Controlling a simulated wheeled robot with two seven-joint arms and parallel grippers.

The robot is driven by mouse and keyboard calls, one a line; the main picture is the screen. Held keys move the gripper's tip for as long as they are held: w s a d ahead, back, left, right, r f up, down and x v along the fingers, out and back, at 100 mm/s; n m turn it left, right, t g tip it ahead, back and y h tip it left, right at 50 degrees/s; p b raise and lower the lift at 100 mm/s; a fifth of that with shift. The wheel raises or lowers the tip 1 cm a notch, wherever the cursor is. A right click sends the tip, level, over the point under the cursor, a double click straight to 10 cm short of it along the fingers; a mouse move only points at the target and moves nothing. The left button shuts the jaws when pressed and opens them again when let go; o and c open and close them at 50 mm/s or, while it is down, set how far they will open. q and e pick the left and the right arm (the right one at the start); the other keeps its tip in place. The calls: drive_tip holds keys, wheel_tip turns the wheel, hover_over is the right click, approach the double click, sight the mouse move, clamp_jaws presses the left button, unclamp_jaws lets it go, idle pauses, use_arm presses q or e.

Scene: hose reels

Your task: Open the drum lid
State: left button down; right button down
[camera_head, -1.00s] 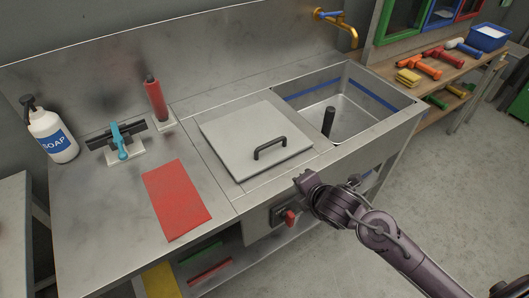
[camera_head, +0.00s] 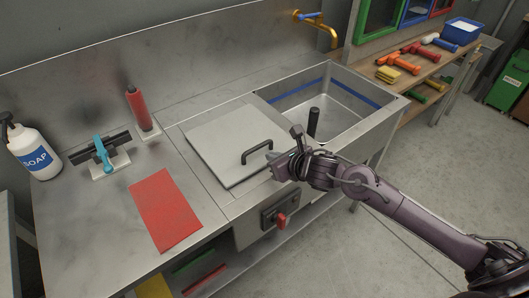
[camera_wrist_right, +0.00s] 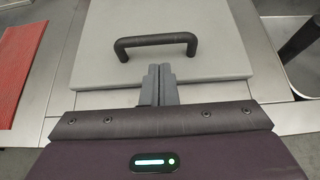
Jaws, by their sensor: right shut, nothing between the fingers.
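The drum lid (camera_head: 230,139) is a flat square grey plate, lying closed in the steel counter left of the sink. Its black bar handle (camera_head: 263,149) stands near the lid's front right edge. My right gripper (camera_head: 271,152) is close in front of the handle. In the right wrist view the lid (camera_wrist_right: 165,15) fills the upper middle, with the handle (camera_wrist_right: 155,40) across it. My right gripper's fingers (camera_wrist_right: 159,70) are shut together, empty, and point at the handle from just short of it. My left gripper is not in view.
A sink basin (camera_head: 332,112) with a dark upright post (camera_head: 313,123) is right of the lid. A red mat (camera_head: 165,209), soap bottle (camera_head: 33,148), squeegee (camera_head: 103,155) and red cylinder (camera_head: 139,110) sit left. A red knob (camera_head: 281,221) sticks out of the counter front.

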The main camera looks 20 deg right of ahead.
sight(265, 160)
drive_tip(key=shift+x, duration=2.55)
drive_tip(key=shift+r+p, duration=0.2)
drive_tip(key=shift+p, duration=0.15)
